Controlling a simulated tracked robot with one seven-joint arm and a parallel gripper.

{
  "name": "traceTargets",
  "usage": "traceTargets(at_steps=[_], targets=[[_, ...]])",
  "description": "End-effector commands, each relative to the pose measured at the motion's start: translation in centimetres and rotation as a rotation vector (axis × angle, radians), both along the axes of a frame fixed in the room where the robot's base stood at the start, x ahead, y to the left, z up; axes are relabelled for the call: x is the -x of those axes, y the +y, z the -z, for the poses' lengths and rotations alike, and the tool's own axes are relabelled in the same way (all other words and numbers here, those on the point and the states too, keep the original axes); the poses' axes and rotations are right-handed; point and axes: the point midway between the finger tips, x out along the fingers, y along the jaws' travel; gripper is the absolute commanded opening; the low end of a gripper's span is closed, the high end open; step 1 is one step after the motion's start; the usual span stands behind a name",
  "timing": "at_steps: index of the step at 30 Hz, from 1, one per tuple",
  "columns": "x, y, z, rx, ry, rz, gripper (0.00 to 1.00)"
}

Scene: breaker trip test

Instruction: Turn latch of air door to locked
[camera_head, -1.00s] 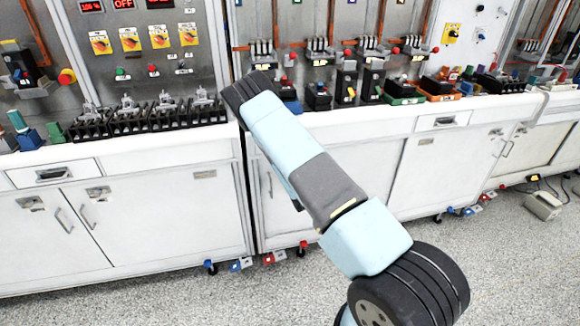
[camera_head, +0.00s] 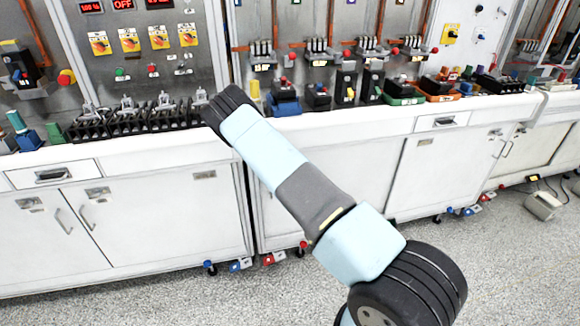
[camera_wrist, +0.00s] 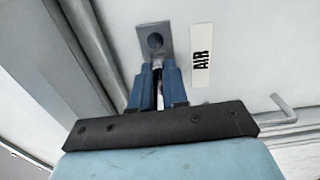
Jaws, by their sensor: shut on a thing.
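In the wrist view, a grey metal latch plate (camera_wrist: 153,37) with a dark round hole is mounted on the white air door (camera_wrist: 235,50). A black-on-white AIR label (camera_wrist: 202,55) is right beside it. My gripper (camera_wrist: 157,70) has its blue fingers closed on the small latch piece just below the plate. The fingertips hide most of that piece, so I cannot tell its turn angle. In the head view my arm reaches to the counter edge, and its own end hides the gripper there. I cannot tell which door in the head view is the air door.
A bent metal door handle (camera_wrist: 278,108) lies to the right of my gripper in the wrist view. A door frame edge runs along the left. In the head view, white cabinets (camera_head: 150,220) carry a counter crowded with breakers (camera_head: 140,117).

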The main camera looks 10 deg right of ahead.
Motion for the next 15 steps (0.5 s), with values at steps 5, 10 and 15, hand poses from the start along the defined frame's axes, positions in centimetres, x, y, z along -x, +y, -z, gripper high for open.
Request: traceTargets(at_steps=[5,10,15], targets=[[0.05,0.72,0.34,-0.003,0.006,-0.012,0.0],[0.04,0.57,0.28,-0.003,0.005,-0.01,0.29],[0.03,0.36,0.19,-0.002,0.003,-0.006,0.39]])
